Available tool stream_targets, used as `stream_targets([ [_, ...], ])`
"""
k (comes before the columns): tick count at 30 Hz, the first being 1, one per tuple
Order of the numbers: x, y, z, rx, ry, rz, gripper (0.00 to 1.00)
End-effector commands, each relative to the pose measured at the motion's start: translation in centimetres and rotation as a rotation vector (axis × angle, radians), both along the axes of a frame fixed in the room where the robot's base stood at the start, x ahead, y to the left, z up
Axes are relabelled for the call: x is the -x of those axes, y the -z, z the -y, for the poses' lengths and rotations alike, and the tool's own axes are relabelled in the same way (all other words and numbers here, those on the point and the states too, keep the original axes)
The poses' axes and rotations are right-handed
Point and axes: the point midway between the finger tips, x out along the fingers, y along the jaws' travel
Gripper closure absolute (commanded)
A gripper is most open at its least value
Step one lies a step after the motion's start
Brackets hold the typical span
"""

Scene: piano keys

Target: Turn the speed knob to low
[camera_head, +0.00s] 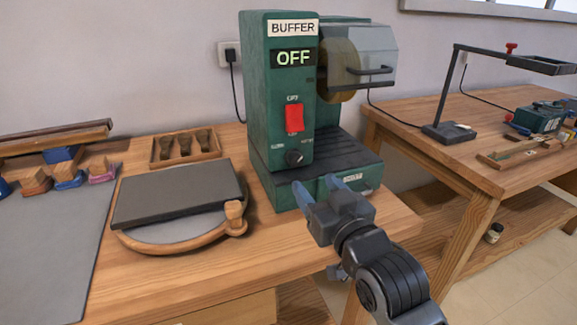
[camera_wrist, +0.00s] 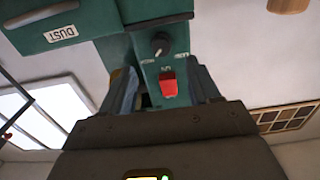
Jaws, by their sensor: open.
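The green buffer machine (camera_head: 262,90) stands on the wooden bench, and its display (camera_head: 293,58) reads OFF. The dark round speed knob (camera_head: 294,157) is low on the front panel, below a red switch (camera_head: 294,117). Small labels flank the knob; its setting is too small to tell. My gripper (camera_head: 318,186) is open and empty, its two blue fingers in front of the machine's base, below and right of the knob. The wrist view is upside down. There the knob (camera_wrist: 160,43) and red switch (camera_wrist: 168,83) show between the fingers, with no finger touching the knob.
A dust drawer (camera_wrist: 50,27) is in the machine's base. A buffing wheel (camera_head: 340,70) sits under a clear guard at right. On the bench, left of the machine, are a dark slab (camera_head: 178,194) and a wooden tray (camera_head: 184,148). A second bench (camera_head: 450,150) stands at right.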

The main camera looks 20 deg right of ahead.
Motion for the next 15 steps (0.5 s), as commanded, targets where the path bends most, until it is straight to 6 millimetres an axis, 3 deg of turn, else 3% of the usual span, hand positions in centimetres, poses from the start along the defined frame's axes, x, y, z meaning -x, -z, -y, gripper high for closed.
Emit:
stream_targets([
  [15,-6.5,-0.2,-0.1,-0.002,-0.001,0.001,0.39],
])
